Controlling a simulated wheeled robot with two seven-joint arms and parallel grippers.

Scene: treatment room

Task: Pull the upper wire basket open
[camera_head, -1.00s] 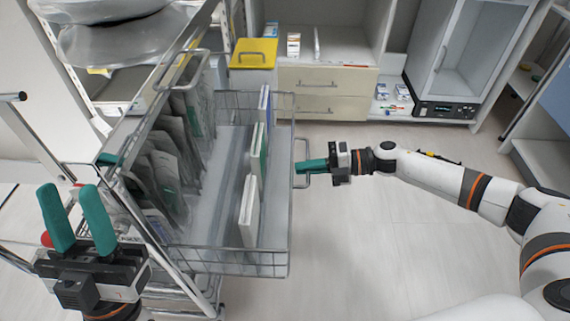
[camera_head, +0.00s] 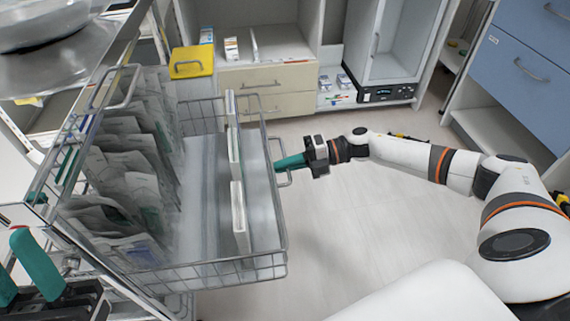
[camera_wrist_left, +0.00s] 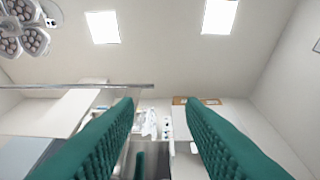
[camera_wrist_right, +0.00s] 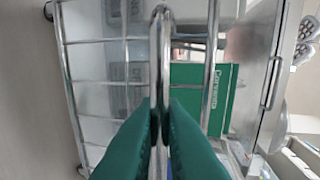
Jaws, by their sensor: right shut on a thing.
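The upper wire basket (camera_head: 235,270) stands out from the metal rack at the left in the head view. It holds clear pouches (camera_head: 130,185) and upright white boxes (camera_head: 238,215). My right gripper (camera_head: 284,163) is shut on the basket's handle (camera_head: 290,178), at the outer right side. The right wrist view shows the green fingers (camera_wrist_right: 160,108) closed on the vertical handle bar (camera_wrist_right: 161,50), with a green box (camera_wrist_right: 205,90) behind the wires. My left gripper (camera_head: 14,252) is partly cut off at the lower left. Its fingers (camera_wrist_left: 160,101) are apart and empty in the left wrist view.
A yellow-lidded bin (camera_head: 191,62) and beige drawers (camera_head: 265,88) stand behind the basket. A glass-fronted cabinet (camera_head: 385,45) is further right, and blue drawers (camera_head: 530,70) are at the right edge. The floor (camera_head: 350,215) right of the basket is clear.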

